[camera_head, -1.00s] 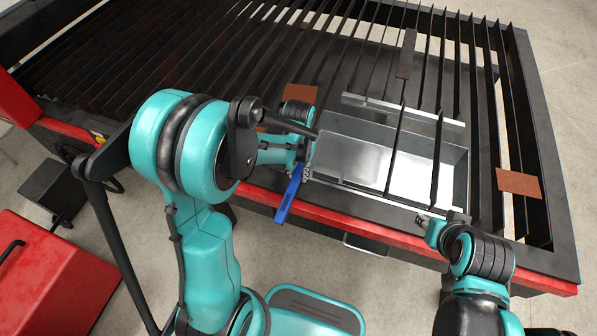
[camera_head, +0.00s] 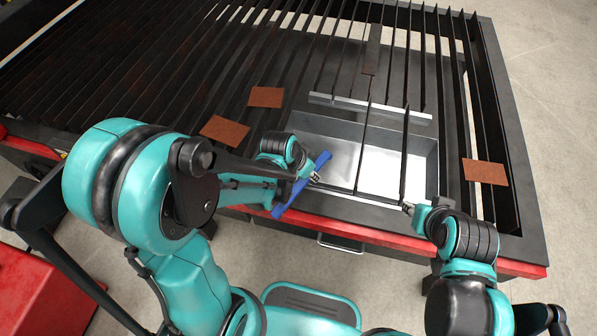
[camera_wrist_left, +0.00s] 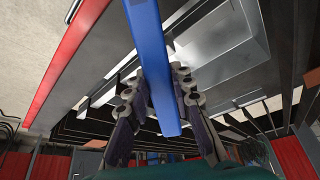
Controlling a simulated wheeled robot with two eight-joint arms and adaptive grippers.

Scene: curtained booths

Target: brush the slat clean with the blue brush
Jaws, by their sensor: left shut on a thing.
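The blue brush (camera_head: 322,161) is in my left gripper (camera_head: 314,177), at the front left corner of the metal tray. In the left wrist view the brush (camera_wrist_left: 150,55) runs long between the fingers of my left gripper (camera_wrist_left: 156,86), which are shut on it. Its bristles cannot be made out. Two dark slats, a left one (camera_head: 363,140) and a right one (camera_head: 404,150), cross above the tray. My right gripper (camera_head: 408,208) is at the near end of the right slat; whether it grips the slat cannot be told.
The open metal tray (camera_head: 425,160) sits in the slatted bed, with a silver bar (camera_head: 370,109) across its far side. Rust-brown plates lie on the slats at left (camera_head: 266,97) and right (camera_head: 485,171). The bed's red front edge (camera_head: 375,238) carries a handle (camera_head: 341,243).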

